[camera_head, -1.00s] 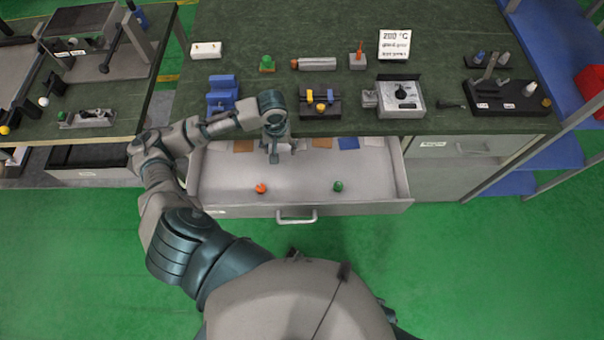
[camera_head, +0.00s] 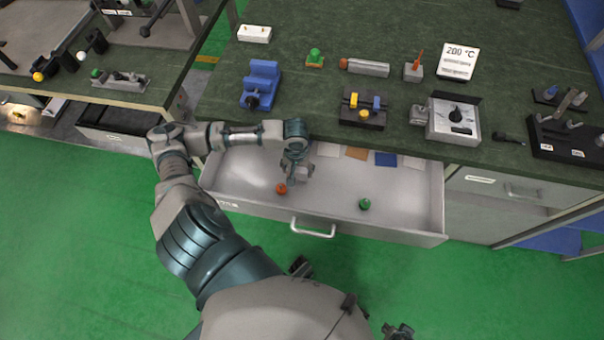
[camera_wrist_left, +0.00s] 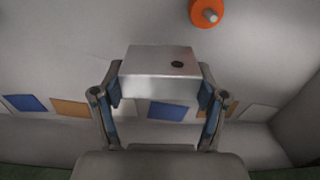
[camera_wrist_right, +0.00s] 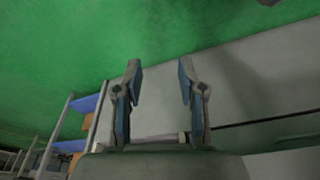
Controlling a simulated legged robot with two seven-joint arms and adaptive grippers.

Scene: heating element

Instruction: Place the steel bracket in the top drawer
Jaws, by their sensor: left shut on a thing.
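The steel bracket (camera_wrist_left: 160,70) is a pale metal block with a dark hole in its top, seen in the left wrist view. My left gripper (camera_wrist_left: 158,95) is shut on it, one finger on each side. In the head view my left gripper (camera_head: 295,175) is over the open drawer (camera_head: 240,185), near the orange-red knob inside; the bracket is hardly distinguishable there. Whether the bracket touches the drawer floor I cannot tell. My right gripper (camera_wrist_right: 160,85) is open and empty in the right wrist view, with floor and a grey cabinet face beyond it.
An orange-red knob (camera_head: 281,189) and a green knob (camera_head: 364,204) sit in the drawer. Coloured squares, including a blue one (camera_head: 386,159), line its back. The drawer's right part is clear.

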